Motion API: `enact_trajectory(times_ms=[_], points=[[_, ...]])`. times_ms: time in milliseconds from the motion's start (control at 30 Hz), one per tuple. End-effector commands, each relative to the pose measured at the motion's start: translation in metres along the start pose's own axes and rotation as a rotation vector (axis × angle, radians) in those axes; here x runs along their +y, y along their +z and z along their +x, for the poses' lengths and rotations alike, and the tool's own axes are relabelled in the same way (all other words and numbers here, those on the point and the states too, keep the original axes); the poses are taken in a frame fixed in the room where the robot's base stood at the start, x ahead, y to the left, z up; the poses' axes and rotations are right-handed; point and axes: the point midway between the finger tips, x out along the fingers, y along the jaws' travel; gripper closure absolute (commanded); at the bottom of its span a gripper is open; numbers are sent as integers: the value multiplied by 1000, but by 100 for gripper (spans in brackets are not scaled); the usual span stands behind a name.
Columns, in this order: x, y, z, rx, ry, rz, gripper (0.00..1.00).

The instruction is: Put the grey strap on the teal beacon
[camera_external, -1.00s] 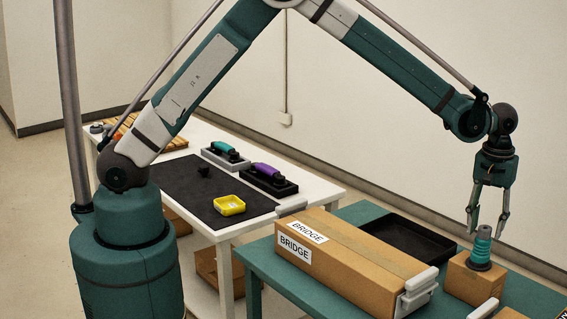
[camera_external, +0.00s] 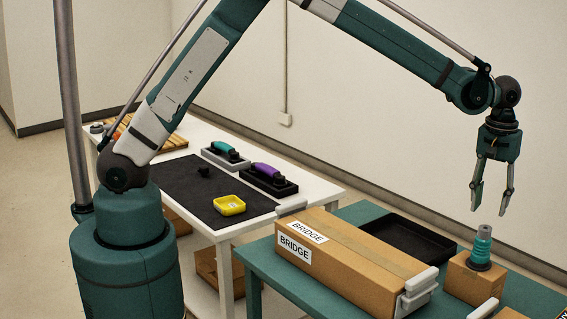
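The teal beacon (camera_external: 481,249) stands upright on a small cardboard box (camera_external: 469,281) at the right end of the teal table. It has a ribbed teal body and a dark round base. A grey piece (camera_external: 484,231) sits at its top; it may be the grey strap, but it is too small to tell whether it is a strap or part of the beacon. My gripper (camera_external: 488,211) points down just above the beacon. Its fingers are apart, with nothing visible between them, and they are clear of the beacon.
A long cardboard box marked BRIDGE (camera_external: 345,262) lies beside the beacon's box, with a black tray (camera_external: 408,236) behind.

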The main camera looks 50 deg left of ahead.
Motion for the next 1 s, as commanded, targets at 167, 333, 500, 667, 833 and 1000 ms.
enact_trajectory(times_ms=[167,333,500,667,833,1000], points=[[0,0,-28,0,0,0,61],[0,0,-45,0,0,0,61],[0,0,-52,0,0,0,61],[0,0,-54,0,0,0,61],[0,0,-54,0,0,0,61],[0,0,-54,0,0,0,61]])
